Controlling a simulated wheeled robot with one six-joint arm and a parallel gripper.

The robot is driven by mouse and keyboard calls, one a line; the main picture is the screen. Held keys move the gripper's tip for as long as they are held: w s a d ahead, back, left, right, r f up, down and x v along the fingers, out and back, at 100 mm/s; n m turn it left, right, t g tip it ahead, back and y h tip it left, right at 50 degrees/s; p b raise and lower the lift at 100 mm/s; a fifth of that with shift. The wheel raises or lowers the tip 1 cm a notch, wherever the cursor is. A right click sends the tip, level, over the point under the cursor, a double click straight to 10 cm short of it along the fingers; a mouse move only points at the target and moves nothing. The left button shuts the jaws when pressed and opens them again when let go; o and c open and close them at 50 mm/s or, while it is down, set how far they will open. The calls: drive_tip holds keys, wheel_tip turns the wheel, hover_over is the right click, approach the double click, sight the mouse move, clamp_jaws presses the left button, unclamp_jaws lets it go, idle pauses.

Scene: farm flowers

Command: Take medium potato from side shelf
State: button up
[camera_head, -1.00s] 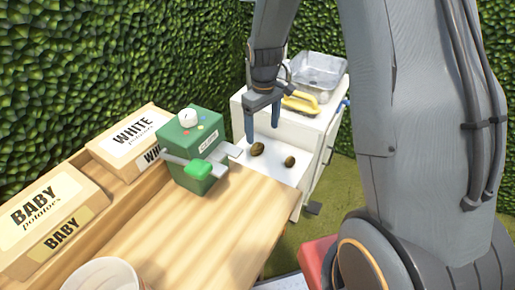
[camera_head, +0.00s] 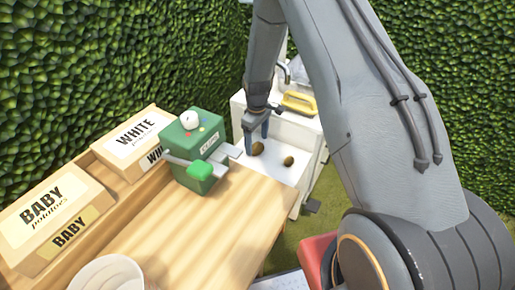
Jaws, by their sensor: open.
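Two small brown potatoes lie apart on the white side shelf (camera_head: 276,169). The left potato (camera_head: 257,149) is near my gripper, and the right potato (camera_head: 288,160) lies a little to its right. Their sizes look close, so I cannot tell which is the medium one. My gripper (camera_head: 256,148) is open and points down at the left potato. One finger shows to the left of that potato and the other shows above and behind it. I cannot tell whether either finger touches it.
A yellow-handled brush (camera_head: 299,103) lies on the white cabinet behind my gripper. A green machine (camera_head: 194,146) stands on the wooden table (camera_head: 205,235) to the left, beside boxes labelled WHITE (camera_head: 133,139) and BABY (camera_head: 45,216). A white bucket (camera_head: 107,273) stands in front.

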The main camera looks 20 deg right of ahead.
sight(257, 144)
drive_tip(key=shift+f, duration=1.5)
drive_tip(key=c, duration=1.2)
drive_tip(key=shift+w+r, duration=0.1)
drive_tip(key=shift+r, duration=0.05)
